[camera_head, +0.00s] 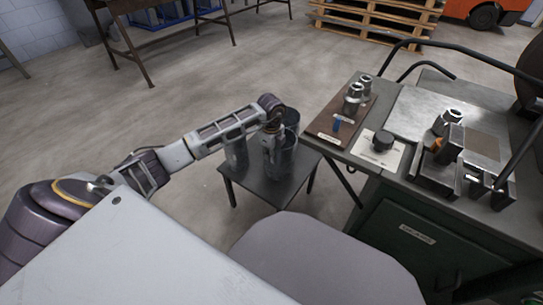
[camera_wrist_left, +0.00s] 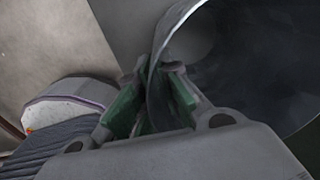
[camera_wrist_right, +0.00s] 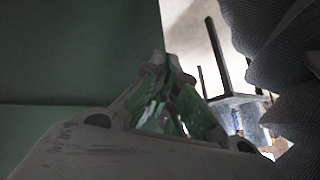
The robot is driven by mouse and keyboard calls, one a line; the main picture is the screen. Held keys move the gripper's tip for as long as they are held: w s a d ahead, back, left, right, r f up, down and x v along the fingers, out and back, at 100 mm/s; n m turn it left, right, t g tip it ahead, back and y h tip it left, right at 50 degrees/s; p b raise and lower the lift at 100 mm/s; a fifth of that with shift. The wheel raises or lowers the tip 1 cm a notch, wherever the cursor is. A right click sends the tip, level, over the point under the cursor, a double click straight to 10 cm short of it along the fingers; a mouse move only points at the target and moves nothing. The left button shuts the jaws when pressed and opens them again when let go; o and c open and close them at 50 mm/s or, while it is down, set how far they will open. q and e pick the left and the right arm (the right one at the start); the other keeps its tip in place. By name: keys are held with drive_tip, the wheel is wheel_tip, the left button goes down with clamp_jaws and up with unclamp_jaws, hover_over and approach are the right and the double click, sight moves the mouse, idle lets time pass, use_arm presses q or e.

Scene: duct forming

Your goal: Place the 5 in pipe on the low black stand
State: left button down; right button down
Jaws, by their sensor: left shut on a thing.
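The low black stand (camera_head: 262,188) is in the middle of the head view. A grey metal pipe (camera_head: 285,160) is upright over its right part; whether its lower end touches the top is hard to tell. My left gripper (camera_head: 271,130) is at this pipe's upper rim. In the left wrist view my left gripper (camera_wrist_left: 157,75) is shut on the wall of the pipe (camera_wrist_left: 245,70), one finger inside and one outside. Another grey pipe (camera_head: 237,153) is upright on the stand's left. My right gripper (camera_wrist_right: 164,68) looks shut and empty in the right wrist view.
A green workbench (camera_head: 400,235) with a wooden board (camera_head: 340,122), metal fittings and a clamp-like tool (camera_head: 437,170) is close on the right. A grey rounded surface (camera_head: 315,262) is in front of the stand. Wooden pallets (camera_head: 375,18) are farther back; the floor (camera_head: 150,110) beyond the arm is clear.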

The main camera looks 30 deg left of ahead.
use_arm(q)
drive_tip(key=c, duration=1.6)
unclamp_jaws()
use_arm(e)
drive_tip(key=shift+w+r, duration=0.1)
drive_tip(key=shift+w, duration=0.1)
drive_tip(key=shift+s, duration=0.2)
